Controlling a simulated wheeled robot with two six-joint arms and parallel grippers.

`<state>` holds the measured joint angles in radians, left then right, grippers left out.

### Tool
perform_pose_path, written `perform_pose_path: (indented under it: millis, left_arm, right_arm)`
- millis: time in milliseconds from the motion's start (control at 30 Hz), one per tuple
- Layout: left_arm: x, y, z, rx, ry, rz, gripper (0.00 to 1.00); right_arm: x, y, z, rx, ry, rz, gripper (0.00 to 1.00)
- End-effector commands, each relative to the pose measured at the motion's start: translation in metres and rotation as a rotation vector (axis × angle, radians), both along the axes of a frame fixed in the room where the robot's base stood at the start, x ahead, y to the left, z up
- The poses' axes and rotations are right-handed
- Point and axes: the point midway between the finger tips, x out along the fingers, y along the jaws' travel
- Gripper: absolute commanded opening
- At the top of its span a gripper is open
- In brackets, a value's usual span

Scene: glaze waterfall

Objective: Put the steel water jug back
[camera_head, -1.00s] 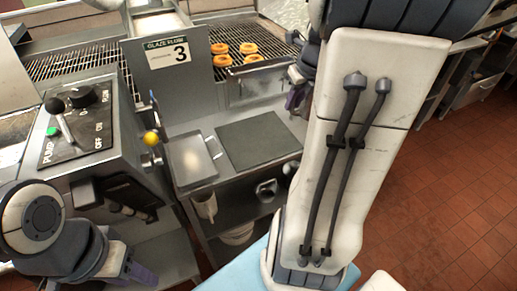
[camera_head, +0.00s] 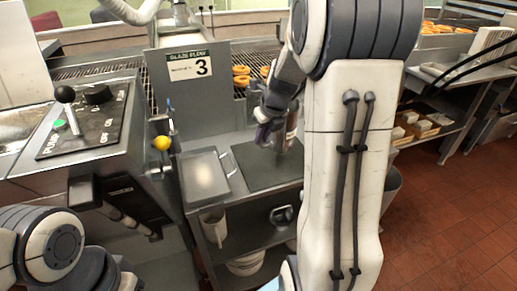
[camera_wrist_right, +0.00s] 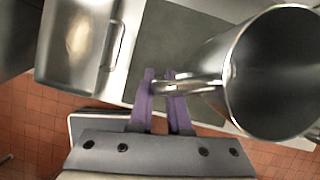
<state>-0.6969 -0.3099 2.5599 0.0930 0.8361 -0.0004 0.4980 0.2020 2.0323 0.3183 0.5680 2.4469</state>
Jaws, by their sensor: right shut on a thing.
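The steel water jug (camera_wrist_right: 236,85) is large at the right of the right wrist view, its open mouth facing the camera. My right gripper (camera_wrist_right: 160,90) has its purple fingers closed on the jug's handle. In the head view my right gripper (camera_head: 263,132) is over the dark mat (camera_head: 262,176), with the jug (camera_head: 291,122) just right of it, partly hidden by my arm. I cannot tell whether the jug's base touches the mat. The mat also shows in the right wrist view (camera_wrist_right: 172,40). My left arm is at the lower left, its gripper out of view.
A shallow steel pan (camera_head: 205,176) lies left of the mat. A lever with a yellow knob (camera_head: 162,143) and the pump panel (camera_head: 85,130) stand further left. A white pitcher (camera_head: 214,228) is on the lower shelf. Doughnuts (camera_head: 241,78) lie on the rack behind.

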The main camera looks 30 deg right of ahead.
Motion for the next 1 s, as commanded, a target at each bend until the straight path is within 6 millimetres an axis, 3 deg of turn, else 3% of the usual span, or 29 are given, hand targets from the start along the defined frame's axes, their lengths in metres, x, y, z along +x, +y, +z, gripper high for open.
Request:
perform_pose_path:
  millis: [100, 267, 500, 900, 933, 1000]
  left_arm:
    - [0.000, 0.000, 0.000, 0.000, 0.000, 0.000, 0.50]
    - [0.000, 0.000, -0.003, 0.000, 0.000, 0.000, 0.50]
    - [0.000, 0.000, -0.014, 0.000, 0.000, 0.000, 0.50]
    - [0.000, 0.000, -0.013, 0.000, 0.000, 0.000, 0.50]
    - [0.000, 0.000, -0.013, 0.000, 0.000, 0.000, 0.50]
    - [0.000, 0.000, -0.013, 0.000, 0.000, 0.000, 0.50]
  right_arm:
    - [0.012, 0.004, -0.006, -0.003, -0.003, 0.001, 0.00]
    - [0.015, 0.005, -0.014, -0.002, -0.002, -0.001, 0.00]
    - [0.015, 0.005, -0.047, 0.000, -0.001, -0.002, 0.00]
    - [0.015, 0.005, -0.051, -0.002, -0.003, -0.002, 0.00]
    - [0.014, 0.005, -0.052, -0.001, 0.000, -0.001, 0.20]
    - [0.014, 0.005, -0.052, -0.001, -0.001, -0.001, 0.46]
